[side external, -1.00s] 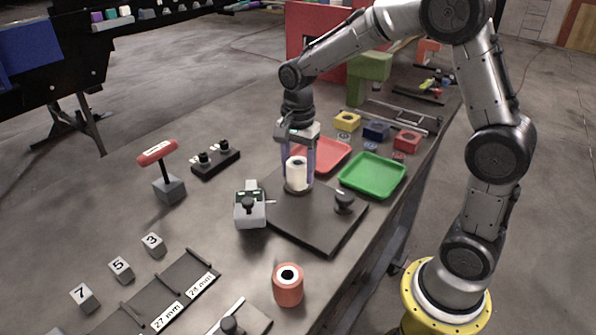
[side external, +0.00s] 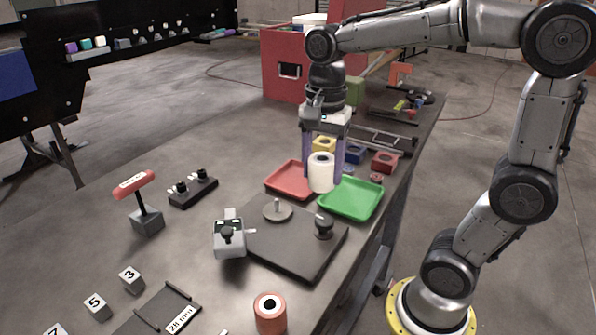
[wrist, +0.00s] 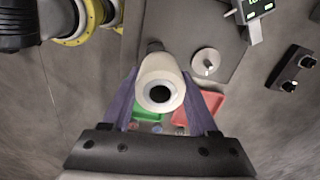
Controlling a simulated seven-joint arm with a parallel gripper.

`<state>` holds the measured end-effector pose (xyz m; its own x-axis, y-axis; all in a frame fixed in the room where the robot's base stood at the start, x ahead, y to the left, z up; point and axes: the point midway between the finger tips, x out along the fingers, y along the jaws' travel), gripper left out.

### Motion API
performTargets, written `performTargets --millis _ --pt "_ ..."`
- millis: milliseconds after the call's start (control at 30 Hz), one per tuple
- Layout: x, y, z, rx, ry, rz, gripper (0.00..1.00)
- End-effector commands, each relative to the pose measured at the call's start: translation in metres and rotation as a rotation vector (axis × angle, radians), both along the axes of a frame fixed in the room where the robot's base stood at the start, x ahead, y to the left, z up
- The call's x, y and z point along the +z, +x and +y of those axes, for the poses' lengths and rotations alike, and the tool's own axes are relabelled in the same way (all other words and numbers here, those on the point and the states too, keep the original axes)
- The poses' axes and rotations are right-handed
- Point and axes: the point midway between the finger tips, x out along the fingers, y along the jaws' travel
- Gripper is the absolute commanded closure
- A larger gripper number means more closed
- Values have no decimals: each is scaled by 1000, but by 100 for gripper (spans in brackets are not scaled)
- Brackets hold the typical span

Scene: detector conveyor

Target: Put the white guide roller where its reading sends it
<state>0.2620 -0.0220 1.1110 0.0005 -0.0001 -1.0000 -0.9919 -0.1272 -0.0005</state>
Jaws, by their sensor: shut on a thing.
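The white guide roller (side external: 321,173) is held between the fingers of my gripper (side external: 323,158), upright and raised above the trays. In the wrist view the white roller (wrist: 160,84) shows its dark bore between the two purple fingers. The detector plate (side external: 290,250) has an empty round seat with a pin (side external: 278,209) and a dark knob (side external: 324,226). The grey reader (side external: 229,238) stands at its left edge; in the wrist view its green display (wrist: 258,6) is cut off and I cannot read it. The red tray (side external: 283,184) and green tray (side external: 350,208) look empty.
An orange roller (side external: 270,312) stands near the front. A red-handled tool on a grey block (side external: 147,222) and a black switch box (side external: 193,190) are at left. Yellow, blue and red blocks (side external: 384,162) lie behind the trays. Numbered cubes (side external: 131,280) sit front left.

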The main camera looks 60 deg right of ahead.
Motion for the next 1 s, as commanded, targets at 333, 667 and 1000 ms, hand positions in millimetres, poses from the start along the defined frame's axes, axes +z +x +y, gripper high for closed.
performTargets --millis 333,667,1000 --pt "2 -40 -7 -35 2 15 100" --pt "-13 -94 -59 -336 5 17 100" --pt "-15 -119 -82 -515 0 1 100"
